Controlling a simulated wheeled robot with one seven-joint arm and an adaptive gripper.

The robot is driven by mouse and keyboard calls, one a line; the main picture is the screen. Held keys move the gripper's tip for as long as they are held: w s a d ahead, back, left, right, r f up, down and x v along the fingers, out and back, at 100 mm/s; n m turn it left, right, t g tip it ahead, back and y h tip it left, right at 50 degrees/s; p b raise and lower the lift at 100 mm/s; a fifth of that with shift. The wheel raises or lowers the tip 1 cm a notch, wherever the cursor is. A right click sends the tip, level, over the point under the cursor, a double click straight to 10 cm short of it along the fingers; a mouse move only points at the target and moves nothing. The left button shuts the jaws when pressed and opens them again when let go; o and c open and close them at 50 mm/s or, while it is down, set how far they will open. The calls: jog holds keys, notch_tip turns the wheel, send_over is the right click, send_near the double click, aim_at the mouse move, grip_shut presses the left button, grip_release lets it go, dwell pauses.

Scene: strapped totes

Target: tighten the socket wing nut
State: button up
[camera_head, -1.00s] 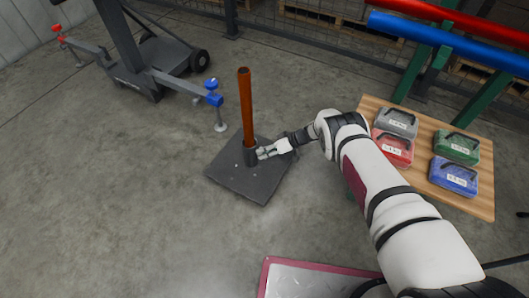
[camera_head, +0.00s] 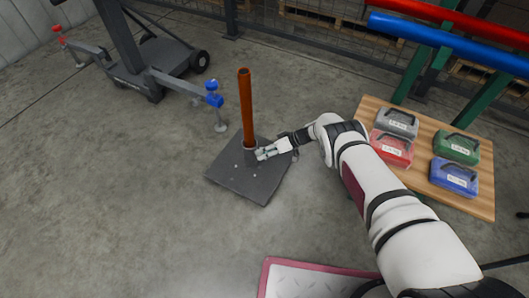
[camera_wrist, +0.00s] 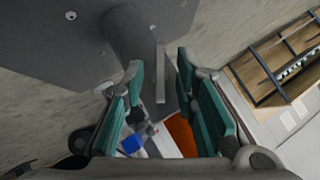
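An orange-brown post (camera_head: 247,108) stands upright in the dark socket of a square grey base plate (camera_head: 247,183) on the floor. In the wrist view the socket is a dark grey cylinder (camera_wrist: 128,35), and part of the orange post (camera_wrist: 181,134) shows below.
A wooden table (camera_head: 462,204) at right holds several labelled cases, including a red one (camera_head: 392,150) and a blue one (camera_head: 454,178). Red and blue bars are at upper right. The floor left of the plate is clear.

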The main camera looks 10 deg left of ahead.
jog(key=v, duration=1.2)
